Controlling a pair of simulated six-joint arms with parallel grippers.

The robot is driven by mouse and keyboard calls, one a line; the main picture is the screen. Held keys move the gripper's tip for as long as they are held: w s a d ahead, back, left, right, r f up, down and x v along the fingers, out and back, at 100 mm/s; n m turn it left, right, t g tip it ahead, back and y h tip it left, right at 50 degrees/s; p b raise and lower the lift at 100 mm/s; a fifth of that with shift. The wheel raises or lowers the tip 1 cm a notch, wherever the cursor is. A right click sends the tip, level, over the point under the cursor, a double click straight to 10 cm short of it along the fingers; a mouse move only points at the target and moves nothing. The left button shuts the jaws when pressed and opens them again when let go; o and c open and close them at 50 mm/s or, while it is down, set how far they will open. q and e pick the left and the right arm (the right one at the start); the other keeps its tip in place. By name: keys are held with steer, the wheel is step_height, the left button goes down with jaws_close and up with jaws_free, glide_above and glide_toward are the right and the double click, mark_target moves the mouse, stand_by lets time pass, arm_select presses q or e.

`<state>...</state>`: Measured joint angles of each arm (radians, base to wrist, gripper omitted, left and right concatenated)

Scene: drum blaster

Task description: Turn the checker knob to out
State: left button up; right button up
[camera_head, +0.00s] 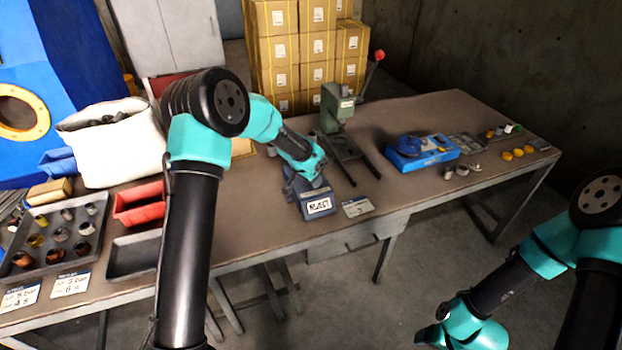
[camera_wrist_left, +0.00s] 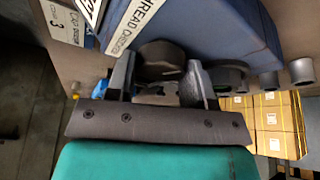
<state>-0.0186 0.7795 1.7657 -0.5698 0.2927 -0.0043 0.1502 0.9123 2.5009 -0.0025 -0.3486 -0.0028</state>
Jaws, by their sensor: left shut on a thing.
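The thread checker (camera_head: 318,202) is a blue-grey box near the front edge of the bench, with a white label reading something like REJECT. In the left wrist view its blue body (camera_wrist_left: 215,28) shows a THREAD CHECKER label. A dark round knob (camera_wrist_left: 160,53) sits between the fingers there. My left gripper (camera_head: 306,170) is at the checker, its fingers (camera_wrist_left: 158,85) shut on the knob from both sides. The knob is hidden by the gripper in the head view, and its setting cannot be read. My right gripper (camera_head: 436,334) is low at the bottom edge, away from the bench; its jaw is unclear.
A green press (camera_head: 338,108) with a red-knobbed lever stands behind the checker. A small card (camera_head: 357,207) lies right of the checker. A blue tray (camera_head: 424,152) and small caps lie further right. A red bin (camera_head: 139,204) and a grey parts tray (camera_head: 60,236) are left.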

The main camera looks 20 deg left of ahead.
arm_select(q)
steer(key=shift+s+d+n+y, duration=0.1)
steer(key=shift+n+y, duration=0.45)
steer(key=shift+n, duration=0.9)
steer(key=shift+n+y, duration=0.55)
steer(key=shift+n, duration=0.9)
steer(key=n+y, duration=0.1)
steer(key=n, duration=0.1)
steer(key=n+y, duration=0.1)
steer(key=n, duration=0.2)
steer(key=shift+d, duration=0.1)
steer(key=n, duration=0.3)
steer(key=n+g+y, duration=0.1)
steer(key=n, duration=0.2)
steer(key=shift+g+y, duration=0.3)
steer(key=n+g, duration=0.1)
steer(key=n, duration=0.1)
steer(key=n+g, duration=0.1)
steer(key=n, duration=0.2)
steer(key=shift+f+n+y, duration=0.1)
steer(key=shift+n+y, duration=0.2)
steer(key=shift+y, duration=0.1)
steer(key=o, duration=0.9)
steer(key=shift+w, duration=0.2)
